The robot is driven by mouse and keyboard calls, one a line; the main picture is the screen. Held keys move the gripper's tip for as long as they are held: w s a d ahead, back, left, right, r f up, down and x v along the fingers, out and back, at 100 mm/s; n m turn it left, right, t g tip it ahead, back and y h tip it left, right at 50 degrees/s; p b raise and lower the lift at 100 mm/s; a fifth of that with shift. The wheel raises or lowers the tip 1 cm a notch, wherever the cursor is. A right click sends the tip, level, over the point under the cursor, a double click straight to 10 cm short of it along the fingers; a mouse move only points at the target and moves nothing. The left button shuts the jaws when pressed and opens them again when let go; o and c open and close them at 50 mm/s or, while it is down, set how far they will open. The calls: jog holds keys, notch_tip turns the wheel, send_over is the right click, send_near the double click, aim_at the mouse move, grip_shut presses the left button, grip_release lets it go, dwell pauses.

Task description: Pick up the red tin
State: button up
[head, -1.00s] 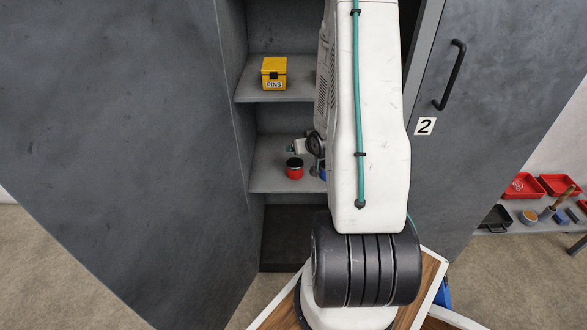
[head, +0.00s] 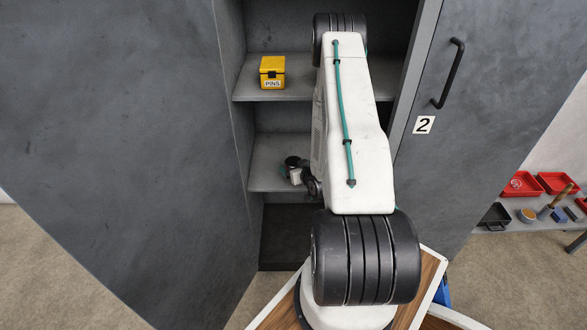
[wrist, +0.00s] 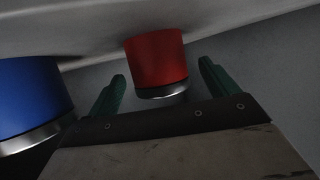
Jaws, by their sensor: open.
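The red tin (wrist: 157,60) is a short cylinder with a bright metal rim. In the wrist view it shows in the gap between the two green fingers of my gripper (wrist: 161,70), toward their tips. The fingers are apart, with a gap on each side of the tin, and they do not hold it. A blue tin (wrist: 32,95) with a similar rim is at the left of the wrist view, outside the left finger. In the head view my wrist and arm are in front of the lower shelf, and neither tin can be made out.
A yellow box marked PINS (head: 272,72) sits on the shelf above. The door with the black handle (head: 449,73) is on the right. Red trays (head: 557,183) lie farther right.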

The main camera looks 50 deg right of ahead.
jog(key=shift+x, duration=1)
jog(key=c, duration=1.2)
